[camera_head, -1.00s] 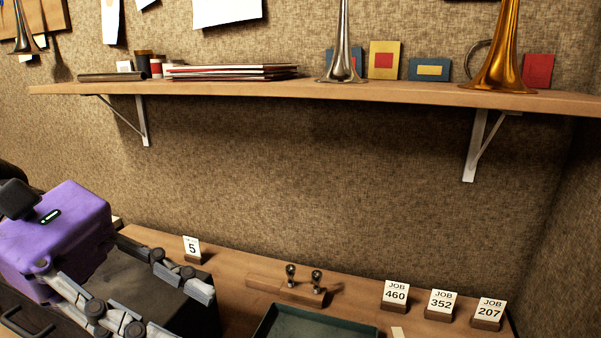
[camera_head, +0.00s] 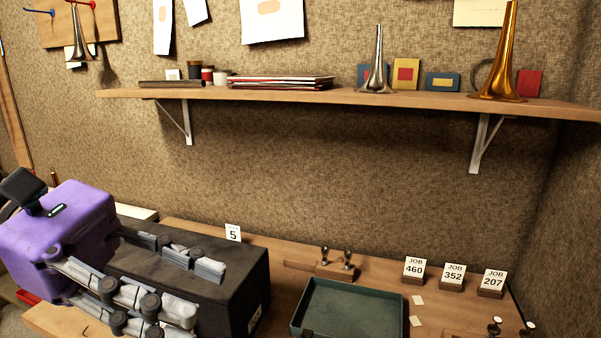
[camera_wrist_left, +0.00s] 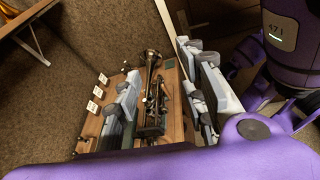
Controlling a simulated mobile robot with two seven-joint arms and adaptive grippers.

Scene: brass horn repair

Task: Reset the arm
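My left arm and gripper (camera_head: 195,290) come in from the left in the head view, with a purple wrist housing (camera_head: 60,235) and jointed grey fingers pointing right. The fingers are spread apart with nothing between them, in front of or over a black box (camera_head: 235,280); I cannot tell if they touch it. In the left wrist view the fingers of the left gripper (camera_wrist_left: 165,100) are also apart. A dark brass horn (camera_wrist_left: 151,95) shows beyond, between them. My right arm and gripper are not in view.
A teal tray (camera_head: 350,312) lies on the wooden bench, by a small wooden block with two metal knobs (camera_head: 336,268). Job cards 460 (camera_head: 414,268), 352 (camera_head: 453,275) and 207 (camera_head: 492,281) stand at the back right. A shelf (camera_head: 420,99) with horn bells overhangs the bench.

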